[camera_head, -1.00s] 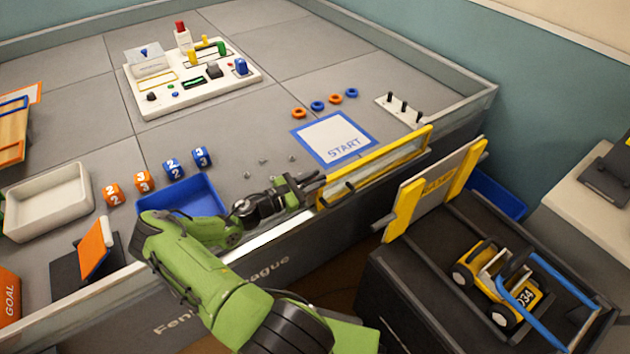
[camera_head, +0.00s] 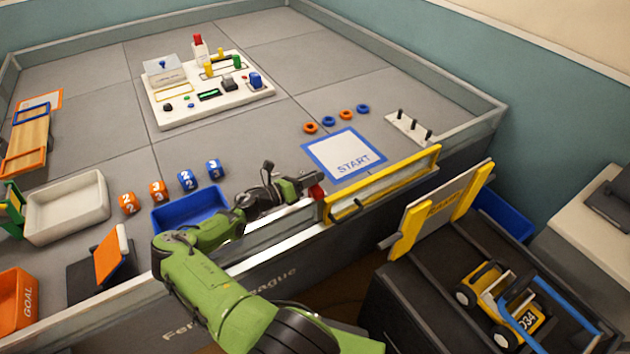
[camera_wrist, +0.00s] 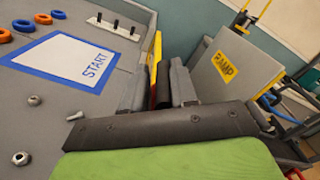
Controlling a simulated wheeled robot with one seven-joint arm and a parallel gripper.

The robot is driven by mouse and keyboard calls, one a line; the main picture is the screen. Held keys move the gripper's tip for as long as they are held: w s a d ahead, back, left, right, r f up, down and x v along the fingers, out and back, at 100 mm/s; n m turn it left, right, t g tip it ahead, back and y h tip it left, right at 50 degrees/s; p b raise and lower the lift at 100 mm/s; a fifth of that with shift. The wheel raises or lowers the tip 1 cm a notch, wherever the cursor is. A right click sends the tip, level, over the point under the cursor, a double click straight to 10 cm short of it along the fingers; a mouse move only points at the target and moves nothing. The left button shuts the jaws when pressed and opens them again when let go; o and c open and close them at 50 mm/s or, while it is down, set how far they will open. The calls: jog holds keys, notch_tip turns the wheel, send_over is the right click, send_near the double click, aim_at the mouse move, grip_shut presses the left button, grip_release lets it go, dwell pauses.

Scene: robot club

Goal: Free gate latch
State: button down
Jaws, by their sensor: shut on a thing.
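The yellow-framed gate (camera_head: 385,183) stands shut in the arena's front wall, to the right of my gripper. A small red piece (camera_head: 318,191), likely the latch, shows at the gate's left end, right at my gripper's tip. My gripper (camera_head: 312,187) is shut on this latch. In the wrist view my gripper (camera_wrist: 162,88) has its two dark fingers close together with a dark and reddish strip between them, beside the gate's yellow edge (camera_wrist: 156,48). The fingers hide most of the latch.
A grey RAMP board (camera_head: 442,210) with yellow sides stands upright on a dark stand outside the gate, near a yellow toy vehicle (camera_head: 500,292). Inside, the START mat (camera_head: 344,153) is clear. A blue tray (camera_head: 188,210) sits left.

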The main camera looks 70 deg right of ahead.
jog(key=shift+w+d+f+n, duration=0.15)
jog(key=shift+w+n, duration=0.05)
jog(key=shift+n, duration=0.3)
jog(key=shift+w+d+f+n, duration=0.1)
jog(key=shift+w+d+n, duration=0.05)
jog(key=shift+n, duration=0.35)
jog(key=c, duration=1.1)
grip_release()
jog(key=shift+o, duration=0.2)
jog(key=shift+r, duration=0.1)
jog(key=v, duration=1.5)
jog(key=shift+w+a+p, duration=0.2)
jog(key=shift+w+p, duration=0.15)
jog(key=shift+p, duration=0.1)
